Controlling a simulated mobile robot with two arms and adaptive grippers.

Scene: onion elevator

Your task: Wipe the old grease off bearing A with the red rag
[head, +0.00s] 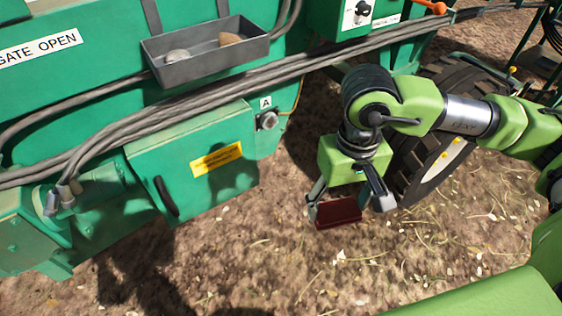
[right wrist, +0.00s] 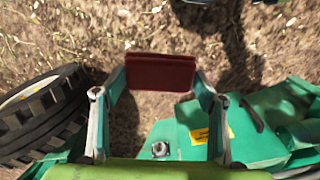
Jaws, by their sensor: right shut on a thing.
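Bearing A (head: 268,121) is a round metal fitting on the green machine's side, just under a white label marked A (head: 265,102). My right gripper (head: 340,208) is shut on the red rag (head: 338,212), a dark red folded piece. It hangs over the ground, to the right of and below the bearing, apart from it. In the right wrist view the rag (right wrist: 160,72) spans between the two fingertips, and the bearing (right wrist: 160,149) shows near the bottom. Whether grease is on the bearing is too small to tell. My left gripper is not in view.
A grey tray (head: 205,55) with a few small items is fixed to the machine above. Thick grey cables (head: 120,128) run across the machine's side. A black tyre (head: 440,150) stands right behind my right arm. Bare ground (head: 260,265) lies open below.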

